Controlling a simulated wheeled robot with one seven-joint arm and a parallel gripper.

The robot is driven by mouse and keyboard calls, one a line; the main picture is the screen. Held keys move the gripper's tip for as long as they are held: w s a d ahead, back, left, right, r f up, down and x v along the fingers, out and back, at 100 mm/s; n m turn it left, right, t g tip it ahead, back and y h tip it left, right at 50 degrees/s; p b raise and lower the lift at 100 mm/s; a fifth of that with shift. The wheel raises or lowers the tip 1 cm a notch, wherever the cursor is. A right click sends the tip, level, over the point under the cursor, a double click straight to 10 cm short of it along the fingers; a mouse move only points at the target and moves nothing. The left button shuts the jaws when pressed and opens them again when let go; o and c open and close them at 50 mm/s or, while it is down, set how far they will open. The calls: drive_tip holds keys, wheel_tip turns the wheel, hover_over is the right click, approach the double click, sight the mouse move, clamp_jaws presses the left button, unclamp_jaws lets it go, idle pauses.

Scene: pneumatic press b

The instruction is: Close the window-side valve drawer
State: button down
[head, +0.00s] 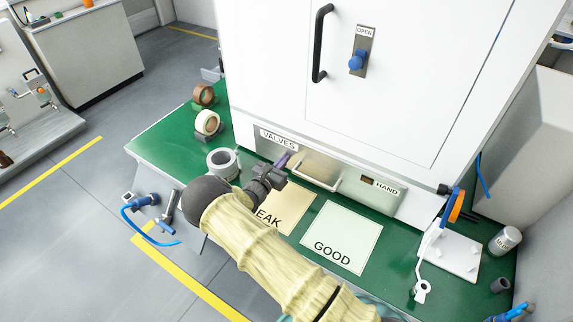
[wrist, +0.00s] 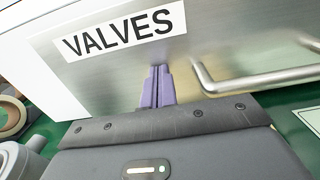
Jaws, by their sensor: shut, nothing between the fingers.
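The metal drawer front labelled VALVES (head: 338,168) is set low in the white cabinet, with a bar handle (head: 314,178) across it. In the wrist view the drawer front (wrist: 215,50) fills the upper part, and the handle (wrist: 255,77) is on the right. My gripper (head: 284,159) is shut and empty, its purple fingers at the drawer front left of the handle. In the wrist view its fingertips (wrist: 158,72) are below the VALVES label. I cannot tell whether they touch the metal. How far the drawer stands out is unclear.
LEAK (head: 292,207) and GOOD (head: 341,238) mats lie on the green table (head: 160,140) before the drawer. Tape rolls (head: 207,122) stand to the left. A white plate (head: 462,254) and a jar (head: 504,240) are at the right. The cabinet door (head: 400,70) is above.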

drive_tip(key=shift+s+a, duration=0.15)
drive_tip(key=shift+a, duration=0.1)
drive_tip(key=v, duration=1.3)
drive_tip(key=shift+s+a, duration=0.15)
drive_tip(key=shift+s, duration=0.1)
drive_tip(key=shift+w, duration=0.1)
